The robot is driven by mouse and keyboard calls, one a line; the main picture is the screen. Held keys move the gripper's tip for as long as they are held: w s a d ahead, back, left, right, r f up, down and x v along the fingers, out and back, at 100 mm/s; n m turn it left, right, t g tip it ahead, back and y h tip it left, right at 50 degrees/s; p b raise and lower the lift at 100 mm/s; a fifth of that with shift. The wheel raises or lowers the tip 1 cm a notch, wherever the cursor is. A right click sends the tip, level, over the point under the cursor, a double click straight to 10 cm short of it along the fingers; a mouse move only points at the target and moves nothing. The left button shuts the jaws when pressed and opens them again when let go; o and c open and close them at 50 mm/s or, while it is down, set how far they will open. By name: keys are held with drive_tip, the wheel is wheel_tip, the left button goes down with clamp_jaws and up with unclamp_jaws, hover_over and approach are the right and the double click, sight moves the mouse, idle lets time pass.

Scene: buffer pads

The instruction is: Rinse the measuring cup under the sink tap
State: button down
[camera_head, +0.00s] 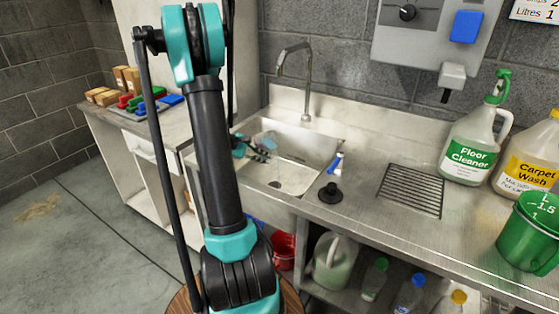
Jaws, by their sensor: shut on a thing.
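My gripper (262,151) is down inside the left part of the sink basin (291,177), shut on a small pale bluish, see-through cup (266,138), which I take to be the measuring cup. The cup is small in view and its tilt cannot be told. The tap (307,85) rises behind the basin, and its spout curves left, above and a little right of the cup. No running water shows.
A black plunger-like stopper (330,193) and a blue-and-white brush (337,164) lie right of the basin. A drain grate (411,190), a floor cleaner bottle (472,150), a carpet wash bottle (530,165) and a green jug (529,232) stand farther right.

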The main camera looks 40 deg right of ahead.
drive_tip(key=shift+w+r+m+t, duration=0.25)
drive_tip(key=shift+m+t, duration=0.15)
drive_tip(key=shift+t, duration=0.3)
idle(0.7)
drive_tip(key=shift+s+r+m+t, duration=0.3)
drive_tip(key=shift+s+m+t, duration=0.1)
drive_tip(key=shift+t, duration=0.2)
idle(0.8)
drive_tip(key=shift+w+r+m+t+p, duration=0.2)
drive_tip(key=shift+r+m+t+p, duration=0.15)
drive_tip(key=shift+t, duration=0.25)
idle(0.5)
drive_tip(key=shift+f, duration=0.15)
